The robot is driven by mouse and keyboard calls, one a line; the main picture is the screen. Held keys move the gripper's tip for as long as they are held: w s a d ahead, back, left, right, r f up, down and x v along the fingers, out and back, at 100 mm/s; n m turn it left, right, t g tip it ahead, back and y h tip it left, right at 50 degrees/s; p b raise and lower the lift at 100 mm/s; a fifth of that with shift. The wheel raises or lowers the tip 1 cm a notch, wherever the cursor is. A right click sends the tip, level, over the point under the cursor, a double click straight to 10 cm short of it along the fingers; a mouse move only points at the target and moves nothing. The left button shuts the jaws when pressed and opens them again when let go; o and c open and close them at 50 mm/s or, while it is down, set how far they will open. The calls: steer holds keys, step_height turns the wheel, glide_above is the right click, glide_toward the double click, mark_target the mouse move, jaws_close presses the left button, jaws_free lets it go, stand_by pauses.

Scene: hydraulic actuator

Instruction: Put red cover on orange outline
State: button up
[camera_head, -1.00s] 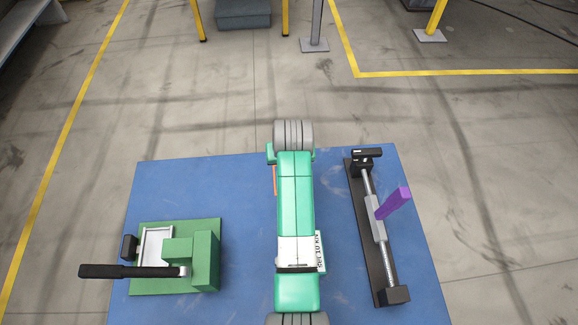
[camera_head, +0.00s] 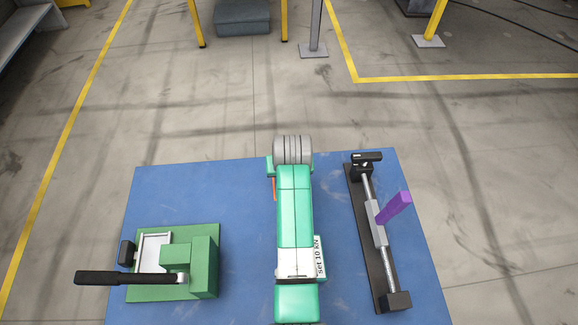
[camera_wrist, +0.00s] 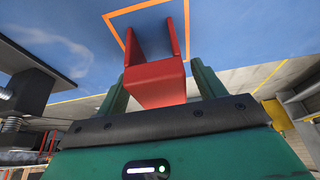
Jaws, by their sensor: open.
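The red cover (camera_wrist: 156,82) is in the middle of the wrist view, between the fingers of my gripper (camera_wrist: 159,70). The fingers are spread, with a small gap visible on the cover's right side. Two red side walls of the cover reach toward the blue tabletop, within the orange outline (camera_wrist: 128,10). I cannot tell whether the cover rests fully on the surface. In the head view only a short strip of the orange outline (camera_head: 275,188) shows beside my arm. My arm hides the cover and my gripper there.
A green fixture (camera_head: 205,262) with a black handle (camera_head: 125,277) stands left on the blue table (camera_head: 200,190). A black rail device (camera_head: 383,255) with a purple lever (camera_head: 393,207) stands right.

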steer(key=p+v, duration=0.3)
steer(key=v, duration=0.8)
steer(key=shift+r, duration=0.25)
step_height(320, 180, up, 26)
steer(key=t, duration=1.1)
steer(key=s+r+m+t, duration=0.1)
steer(key=s+r+t, duration=0.8)
steer(key=s+r, duration=0.9)
step_height(320, 180, up, 5)
steer(key=shift+s+a+f, duration=0.15)
steer(key=shift+s+a, duration=0.1)
steer(key=shift+s, duration=0.15)
